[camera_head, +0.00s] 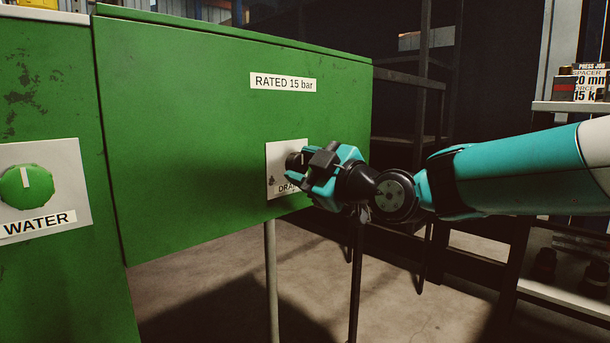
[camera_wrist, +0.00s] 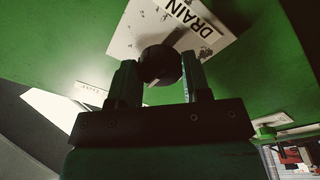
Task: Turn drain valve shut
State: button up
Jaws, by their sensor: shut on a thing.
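The drain valve is a dark round knob (camera_wrist: 160,66) on a white plate (camera_wrist: 215,18) lettered DRAIN, on the front of the green cabinet. In the head view the plate (camera_head: 273,184) sits near the cabinet's lower right, partly covered by my gripper. My gripper (camera_head: 298,168) reaches it from the right and is shut on the knob. In the wrist view its two fingers (camera_wrist: 163,84) stand on either side of the knob. The knob's pointer cannot be made out clearly.
A green WATER knob (camera_head: 27,186) is on the left panel. A label reading RATED 15 bar (camera_head: 283,82) is above the drain plate. Thin legs (camera_head: 271,270) stand below the cabinet.

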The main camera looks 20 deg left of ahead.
dwell(0.4)
jog(key=o, duration=0.9)
jog(key=p+v, duration=0.1)
jog(key=v, duration=1.6)
jog(key=shift+s+d+f+p, duration=0.1)
jog(key=shift+s+d+p, duration=0.05)
jog(key=shift+p, duration=0.2)
